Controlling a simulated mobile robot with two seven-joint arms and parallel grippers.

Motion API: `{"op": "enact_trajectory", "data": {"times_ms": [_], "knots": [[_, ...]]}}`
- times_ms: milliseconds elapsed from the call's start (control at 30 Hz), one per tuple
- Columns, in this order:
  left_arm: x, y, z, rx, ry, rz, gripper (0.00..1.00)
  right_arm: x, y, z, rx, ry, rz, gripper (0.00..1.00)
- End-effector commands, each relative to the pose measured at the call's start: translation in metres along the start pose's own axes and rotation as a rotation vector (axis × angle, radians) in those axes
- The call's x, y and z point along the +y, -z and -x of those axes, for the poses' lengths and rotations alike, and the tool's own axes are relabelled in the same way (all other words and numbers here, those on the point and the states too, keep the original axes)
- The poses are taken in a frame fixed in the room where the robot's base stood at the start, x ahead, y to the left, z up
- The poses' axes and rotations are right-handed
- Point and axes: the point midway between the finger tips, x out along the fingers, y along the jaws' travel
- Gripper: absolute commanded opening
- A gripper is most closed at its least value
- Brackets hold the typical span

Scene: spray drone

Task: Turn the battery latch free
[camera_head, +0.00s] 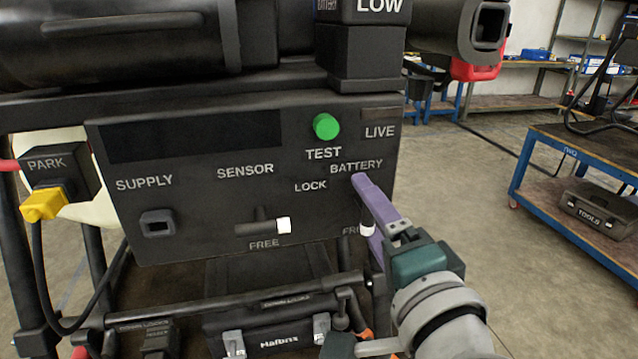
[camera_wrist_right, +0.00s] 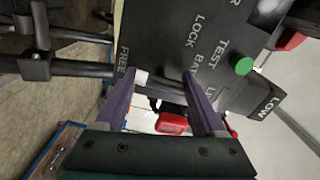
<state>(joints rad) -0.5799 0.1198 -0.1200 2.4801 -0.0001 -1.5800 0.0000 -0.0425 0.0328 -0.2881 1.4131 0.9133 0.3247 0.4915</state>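The black control panel (camera_head: 200,215) faces me with labels SUPPLY, SENSOR, TEST and BATTERY. Under BATTERY are the words LOCK and a partly covered FREE. The battery latch shows its white tip (camera_head: 367,230) beside FREE; the rest of the latch is mostly hidden by my gripper. My right gripper (camera_head: 366,211) has purple fingers, spread apart at the panel's right edge, one above and one below the white tip. In the right wrist view the white tip (camera_wrist_right: 141,77) is between the open fingers (camera_wrist_right: 160,78), close to the left one. My left gripper is not in view.
A green button (camera_head: 326,126) is above TEST. A black case (camera_head: 275,325) is below. A blue cart (camera_head: 575,165) stands right, with open floor between.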

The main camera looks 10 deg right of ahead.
Motion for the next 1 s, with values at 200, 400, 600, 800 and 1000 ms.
{"op": "enact_trajectory", "data": {"times_ms": [200,400,600,800,1000], "knots": [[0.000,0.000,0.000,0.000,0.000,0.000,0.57,0.000,0.000,0.000,0.000,0.000,0.001,0.94],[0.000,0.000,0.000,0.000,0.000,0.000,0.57,0.000,0.000,0.000,0.000,0.000,0.000,0.98],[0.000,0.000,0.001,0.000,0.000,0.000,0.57,0.000,0.000,0.008,-0.001,-0.001,-0.001,0.98],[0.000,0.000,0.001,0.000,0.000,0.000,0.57,0.002,-0.001,0.044,-0.002,-0.004,-0.001,0.98],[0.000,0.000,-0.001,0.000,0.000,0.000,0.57,0.001,-0.001,0.080,-0.002,-0.003,-0.001,0.98]]}}
